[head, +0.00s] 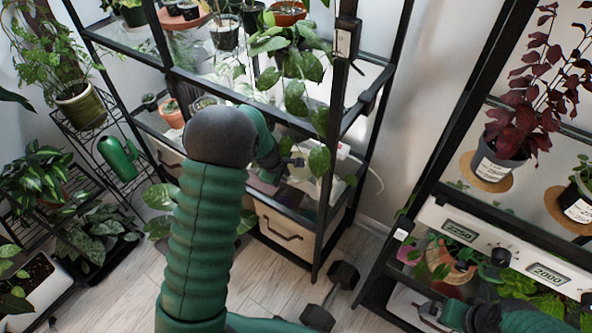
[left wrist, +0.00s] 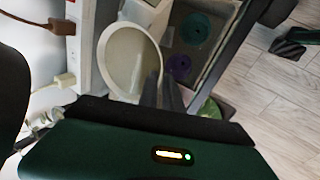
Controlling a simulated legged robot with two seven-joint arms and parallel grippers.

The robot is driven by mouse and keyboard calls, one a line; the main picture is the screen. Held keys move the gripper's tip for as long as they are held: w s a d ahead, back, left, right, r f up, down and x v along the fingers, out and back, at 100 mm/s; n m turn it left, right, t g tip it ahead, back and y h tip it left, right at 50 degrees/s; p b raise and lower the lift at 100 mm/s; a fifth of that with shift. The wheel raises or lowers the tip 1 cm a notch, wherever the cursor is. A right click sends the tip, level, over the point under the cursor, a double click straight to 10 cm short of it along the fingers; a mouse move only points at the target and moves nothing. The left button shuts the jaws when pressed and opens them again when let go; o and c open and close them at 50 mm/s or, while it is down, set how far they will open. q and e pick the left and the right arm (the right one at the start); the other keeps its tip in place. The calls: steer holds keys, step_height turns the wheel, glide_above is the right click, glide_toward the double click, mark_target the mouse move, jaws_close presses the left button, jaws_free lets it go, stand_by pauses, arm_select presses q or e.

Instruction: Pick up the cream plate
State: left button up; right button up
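My left arm reaches into the lower level of the middle shelf, and its gripper (head: 296,162) shows small there among leaves. In the left wrist view the cream plate (left wrist: 122,58) is a pale round shape with a raised rim, seen at a slant. The dark fingers of my left gripper (left wrist: 165,82) are close together, with the right edge of the plate between them.
A white power strip (left wrist: 84,45) with plugs lies left of the plate. A tray (left wrist: 203,45) with a teal and a purple disc is to its right. A dark shelf post (head: 331,190) stands beside the left gripper. A dumbbell (head: 332,296) lies on the floor.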

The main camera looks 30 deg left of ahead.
mark_target(285, 186)
arm_select(q)
steer(key=x, duration=0.1)
steer(key=b+x, duration=0.1)
steer(key=x, duration=0.1)
steer(key=b+x, duration=0.1)
steer(key=x, duration=0.1)
steer(key=shift+s+a+f, duration=0.1)
steer(key=shift+s+a, duration=0.15)
steer(key=shift+a, duration=0.15)
steer(key=shift+w+f, duration=0.15)
steer(key=shift+d, duration=0.2)
jaws_close()
stand_by(0.7)
